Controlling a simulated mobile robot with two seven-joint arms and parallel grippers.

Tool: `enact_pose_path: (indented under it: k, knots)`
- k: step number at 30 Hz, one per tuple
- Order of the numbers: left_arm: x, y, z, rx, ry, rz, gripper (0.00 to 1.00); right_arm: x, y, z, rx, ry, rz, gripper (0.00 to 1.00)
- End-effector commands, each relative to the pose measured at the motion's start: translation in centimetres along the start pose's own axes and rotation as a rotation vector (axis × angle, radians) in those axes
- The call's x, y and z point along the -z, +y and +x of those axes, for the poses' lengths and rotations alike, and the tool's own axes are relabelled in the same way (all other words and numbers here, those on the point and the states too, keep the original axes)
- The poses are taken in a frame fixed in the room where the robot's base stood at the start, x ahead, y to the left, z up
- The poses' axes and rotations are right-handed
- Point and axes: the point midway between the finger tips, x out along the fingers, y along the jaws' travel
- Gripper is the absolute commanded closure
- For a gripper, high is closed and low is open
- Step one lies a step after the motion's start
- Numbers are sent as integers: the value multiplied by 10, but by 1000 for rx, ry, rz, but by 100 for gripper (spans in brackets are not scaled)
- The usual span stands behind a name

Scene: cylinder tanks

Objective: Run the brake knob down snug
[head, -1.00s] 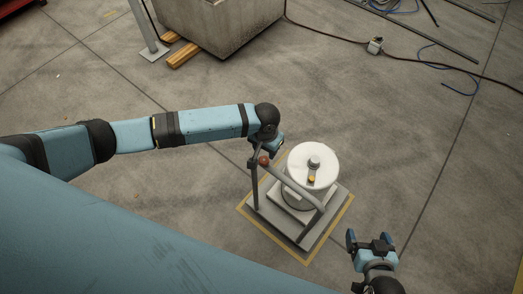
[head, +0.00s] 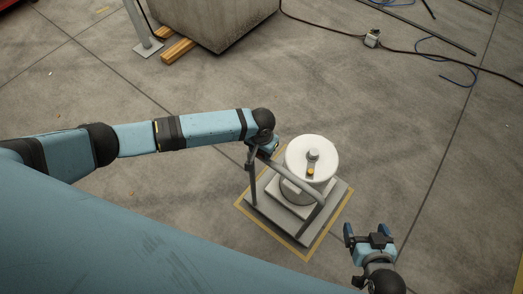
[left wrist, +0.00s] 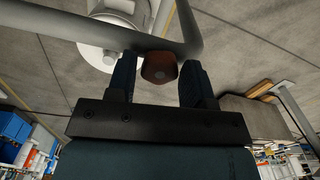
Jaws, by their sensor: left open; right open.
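The brake knob (left wrist: 158,67), small and reddish-brown, is at the grey tubular rail in the left wrist view. It is between the two dark fingers of my left gripper (left wrist: 158,80), which is open, with a gap visible on both sides. In the head view my left gripper (head: 264,151) is at the left upper end of the rail (head: 296,179) and hides the knob. My right gripper (head: 367,232) is open and empty, low at the right, apart from the stand.
A concrete block (head: 215,20), cables (head: 425,55) and rods lie farther back. The floor right of the stand is clear.

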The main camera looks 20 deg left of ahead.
Motion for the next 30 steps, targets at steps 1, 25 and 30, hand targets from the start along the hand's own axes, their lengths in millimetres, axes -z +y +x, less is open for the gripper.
enact_pose_path:
  k: [1, 25, 30]
  knots:
    - [0, 0, 0, 0, 0, 0, 53, 0, 0, 0, 0, 0, 1, 10]
    - [0, 0, 0, 0, 0, 268, 76, 7, 0, -7, -1, -7, 2, 10]
    - [0, 0, -1, 0, 1, 277, 76, 8, 0, -8, -1, -6, 2, 10]
